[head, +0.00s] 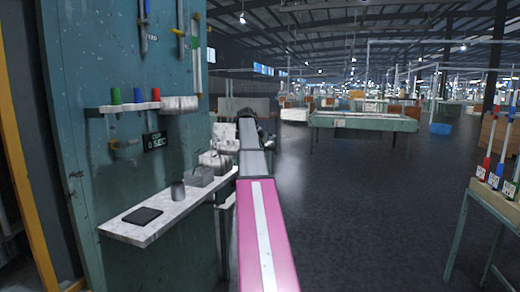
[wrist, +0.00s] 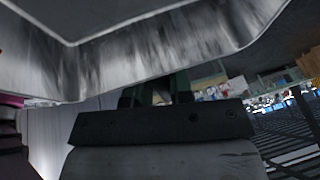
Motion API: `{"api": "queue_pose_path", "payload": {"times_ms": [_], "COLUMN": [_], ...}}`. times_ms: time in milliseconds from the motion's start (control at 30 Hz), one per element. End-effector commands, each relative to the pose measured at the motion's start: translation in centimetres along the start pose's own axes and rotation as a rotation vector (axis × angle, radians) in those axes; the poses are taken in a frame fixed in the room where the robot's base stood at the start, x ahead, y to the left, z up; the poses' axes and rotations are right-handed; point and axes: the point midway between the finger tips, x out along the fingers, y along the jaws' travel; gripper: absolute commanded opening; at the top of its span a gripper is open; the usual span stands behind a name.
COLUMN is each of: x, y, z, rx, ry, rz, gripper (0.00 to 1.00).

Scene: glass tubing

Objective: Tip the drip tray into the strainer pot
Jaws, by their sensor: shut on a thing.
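My gripper (wrist: 158,90) is shut on a large grey metal piece, seemingly the drip tray (wrist: 150,50), which fills the upper part of the wrist view. Its streaked side wall and pale rim show; its inside is hidden, so I cannot tell what it holds. In the head view my arm hides most of the gripper and the held tray.
On the shelf lie a flat black pad (head: 142,216) and a grey box (head: 200,177). Above, a narrow rack (head: 125,107) holds coloured-handled tools on the teal panel (head: 85,160). A tool table (head: 490,180) stands at right. The dark floor (head: 350,200) between is clear.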

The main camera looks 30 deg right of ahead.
Motion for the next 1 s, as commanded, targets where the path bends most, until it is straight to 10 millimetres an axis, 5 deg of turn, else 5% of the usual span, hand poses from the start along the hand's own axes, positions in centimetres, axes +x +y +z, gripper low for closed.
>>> {"api": "queue_pose_path", "payload": {"times_ms": [1000], "x": [-5.9], "y": [-1.4], "z": [-2.3], "rx": [0.000], "ry": [0.001], "rz": [-0.001], "gripper": [0.00]}}
